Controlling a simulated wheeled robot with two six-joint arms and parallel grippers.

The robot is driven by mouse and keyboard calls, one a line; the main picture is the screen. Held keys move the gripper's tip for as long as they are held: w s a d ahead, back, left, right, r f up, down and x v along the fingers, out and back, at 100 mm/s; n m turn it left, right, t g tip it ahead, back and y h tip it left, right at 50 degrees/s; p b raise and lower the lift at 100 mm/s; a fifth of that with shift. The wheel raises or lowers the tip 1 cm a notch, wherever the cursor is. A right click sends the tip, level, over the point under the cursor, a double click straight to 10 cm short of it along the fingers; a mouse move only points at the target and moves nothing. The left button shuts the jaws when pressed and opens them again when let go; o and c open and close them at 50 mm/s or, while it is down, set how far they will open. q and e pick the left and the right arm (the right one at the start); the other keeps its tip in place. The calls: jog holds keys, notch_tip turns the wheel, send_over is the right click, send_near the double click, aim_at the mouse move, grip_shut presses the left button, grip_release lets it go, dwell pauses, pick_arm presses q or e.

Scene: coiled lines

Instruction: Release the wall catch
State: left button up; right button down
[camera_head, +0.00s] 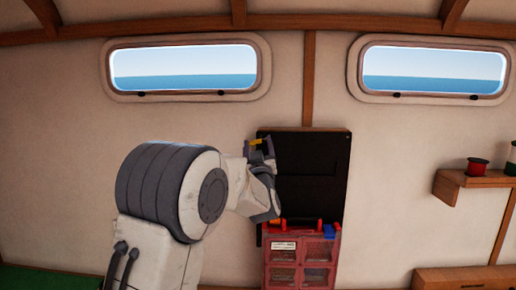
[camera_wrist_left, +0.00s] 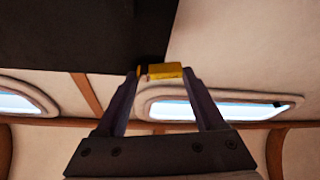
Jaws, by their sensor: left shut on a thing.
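The wall catch (camera_wrist_left: 166,71) is a small yellow block at the edge of a black panel (camera_head: 312,170) on the wall. In the head view the yellow catch (camera_head: 255,141) shows at the panel's upper left corner. My left gripper (camera_head: 262,147) reaches up to that corner. In the left wrist view my left gripper (camera_wrist_left: 163,75) has its two fingers on either side of the yellow block, shut on it. Part of the catch is hidden by the fingers. My right gripper is in neither view.
A red case with clear windows (camera_head: 300,262) is below the panel, with red and blue items along its top. A wooden shelf (camera_head: 475,180) with spools is at the right. Two windows (camera_head: 183,68) (camera_head: 433,70) are above. The wall between panel and shelf is clear.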

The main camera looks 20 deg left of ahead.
pick_arm(q)
jog(key=m+h+b, duration=0.1)
jog(key=m+b, duration=0.1)
jog(key=b, duration=0.1)
jog(key=shift+a+f+m+t+b, duration=0.1)
jog(key=shift+m+t+b, duration=0.2)
jog(key=shift+m+b, duration=0.1)
jog(key=shift+r+m+h+b, duration=0.25)
jog(key=shift+m+h+b, duration=0.05)
jog(key=shift+m+h, duration=0.35)
jog(key=o, duration=1.4)
jog(key=shift+c, duration=0.2)
jog(key=shift+s, duration=0.1)
